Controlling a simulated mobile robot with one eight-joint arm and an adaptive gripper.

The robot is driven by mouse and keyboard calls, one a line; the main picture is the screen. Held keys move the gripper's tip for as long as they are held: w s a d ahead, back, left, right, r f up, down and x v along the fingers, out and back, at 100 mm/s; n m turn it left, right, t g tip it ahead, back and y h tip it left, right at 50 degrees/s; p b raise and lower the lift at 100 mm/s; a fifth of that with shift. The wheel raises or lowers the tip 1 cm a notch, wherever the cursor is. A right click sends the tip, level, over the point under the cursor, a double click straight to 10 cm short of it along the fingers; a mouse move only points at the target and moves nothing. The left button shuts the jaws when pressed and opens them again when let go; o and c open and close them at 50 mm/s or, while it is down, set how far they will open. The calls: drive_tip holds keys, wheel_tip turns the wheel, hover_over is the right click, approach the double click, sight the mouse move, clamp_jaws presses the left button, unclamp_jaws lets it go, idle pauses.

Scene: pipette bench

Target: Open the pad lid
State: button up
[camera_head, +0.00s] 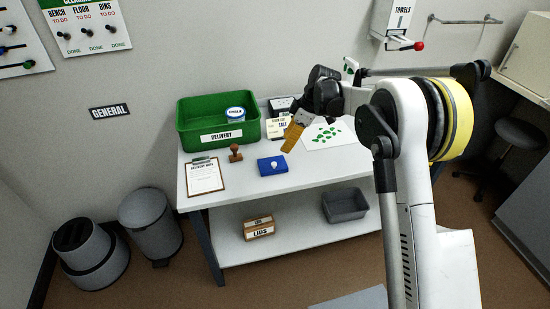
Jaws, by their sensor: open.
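The ink pad is a blue box (267,171) with a small pale knob (274,165) on top, lying on the white table in the middle of the view. Its blue lid looks closed. My gripper (291,141) reaches in from the right, above and just behind the pad, with its orange-tan fingers pointing down and left. It looks empty and apart from the knob. The gap between its fingers is hard to see from this side. A wooden stamp (235,153) stands to the left of the pad.
A green delivery bin (190,133) holding a round tub (235,114) stands at the back left. A clipboard (204,177) lies at the left front. A sheet with green marks (345,128) and small labelled boxes (279,128) lie behind. The table (330,172) is clear right of the pad.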

sight(274, 164)
drive_tip(key=b+x, duration=0.3)
drive_tip(key=x, duration=0.8)
drive_tip(key=shift+b, duration=0.3)
clamp_jaws()
